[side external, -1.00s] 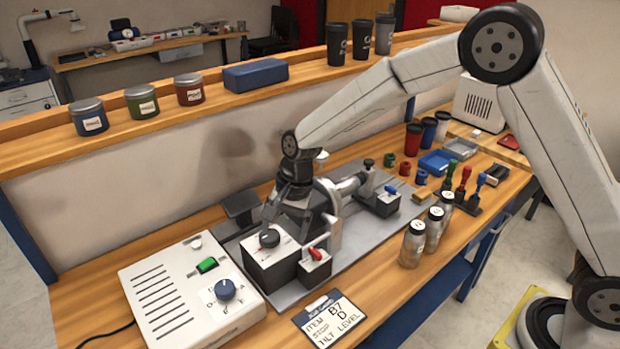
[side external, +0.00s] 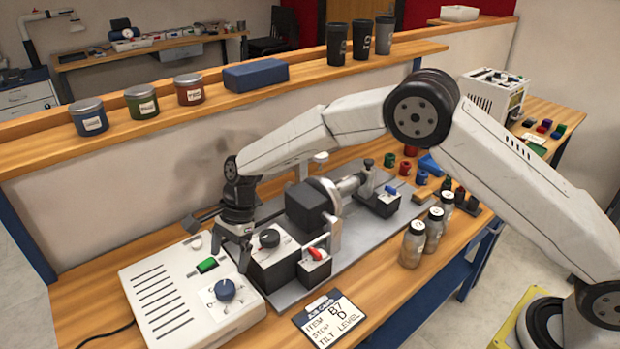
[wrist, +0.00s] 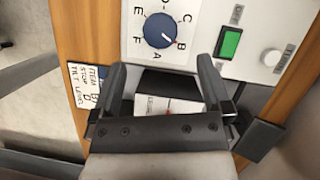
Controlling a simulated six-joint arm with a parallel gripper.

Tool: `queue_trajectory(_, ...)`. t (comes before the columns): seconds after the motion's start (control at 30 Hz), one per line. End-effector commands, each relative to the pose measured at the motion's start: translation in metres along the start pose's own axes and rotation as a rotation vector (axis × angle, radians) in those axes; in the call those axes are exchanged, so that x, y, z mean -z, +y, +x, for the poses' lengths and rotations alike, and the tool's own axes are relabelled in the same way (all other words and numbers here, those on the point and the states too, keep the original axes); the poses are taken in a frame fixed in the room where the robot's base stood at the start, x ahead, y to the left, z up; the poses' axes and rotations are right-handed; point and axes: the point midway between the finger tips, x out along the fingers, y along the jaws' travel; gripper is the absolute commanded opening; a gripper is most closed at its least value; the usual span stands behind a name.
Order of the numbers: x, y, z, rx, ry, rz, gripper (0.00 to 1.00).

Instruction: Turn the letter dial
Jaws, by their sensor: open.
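The letter dial is a blue round knob (side external: 225,289) on the front of a white control box (side external: 160,297). In the wrist view the dial (wrist: 160,30) sits at top centre, ringed by letters from A to F; its white mark appears to point towards B. My gripper (side external: 231,257) is open and empty above the right edge of the box, behind and right of the dial, not touching it. In the wrist view its fingers (wrist: 161,76) point towards the dial. A job card (side external: 330,318) on the bench reads item B7, stop D, tilt level.
The box also carries a green switch (side external: 207,265) and a small white knob (side external: 196,243). Several jars (side external: 412,244) stand at the bench's front.

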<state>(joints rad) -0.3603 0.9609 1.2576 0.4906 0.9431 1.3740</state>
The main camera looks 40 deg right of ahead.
Motion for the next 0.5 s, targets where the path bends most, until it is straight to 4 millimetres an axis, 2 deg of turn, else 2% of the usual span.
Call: queue_trajectory(0.5,0.001,0.001,0.058,-0.002,0.001,0.0,0.99)
